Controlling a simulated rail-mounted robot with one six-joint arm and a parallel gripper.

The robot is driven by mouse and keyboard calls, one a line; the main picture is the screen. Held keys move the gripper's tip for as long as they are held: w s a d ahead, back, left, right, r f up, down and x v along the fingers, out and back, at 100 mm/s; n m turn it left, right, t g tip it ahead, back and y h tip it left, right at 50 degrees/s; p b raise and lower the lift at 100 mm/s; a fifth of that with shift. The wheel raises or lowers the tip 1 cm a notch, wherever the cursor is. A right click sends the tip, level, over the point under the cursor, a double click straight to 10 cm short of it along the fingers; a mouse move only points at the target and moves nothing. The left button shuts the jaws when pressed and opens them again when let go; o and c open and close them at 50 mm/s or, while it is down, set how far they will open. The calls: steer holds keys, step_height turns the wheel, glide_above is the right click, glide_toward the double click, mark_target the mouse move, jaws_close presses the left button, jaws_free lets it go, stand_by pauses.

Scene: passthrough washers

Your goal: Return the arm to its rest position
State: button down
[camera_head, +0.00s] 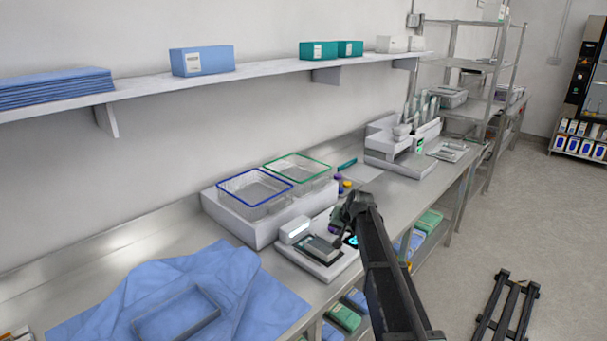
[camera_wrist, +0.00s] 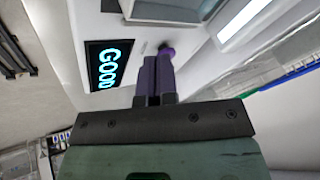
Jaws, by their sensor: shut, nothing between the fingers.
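My arm (camera_head: 385,260) reaches from the lower right over the bench. My gripper (camera_head: 338,242) is at its end, pointing down beside a white device (camera_head: 296,232) on the bench. In the wrist view my gripper (camera_wrist: 157,68) shows purple fingers close together, shut and with nothing visible between them. The arm partly hides the device in the head view.
Blue-rimmed (camera_head: 254,192) and green-rimmed (camera_head: 299,170) wire baskets stand behind the device. Blue wrap (camera_head: 205,275) covers the bench at the front left. A wall shelf (camera_head: 250,75) holds boxes above. The floor (camera_head: 490,220) at right is mostly open.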

steer(key=s+f+n+g+h, duration=0.2)
steer(key=s+g, duration=0.3)
steer(key=s, duration=3.1)
steer(key=shift+s+a+n+h, duration=0.3)
steer(key=shift+s+n, duration=0.1)
steer(key=shift+n, duration=0.1)
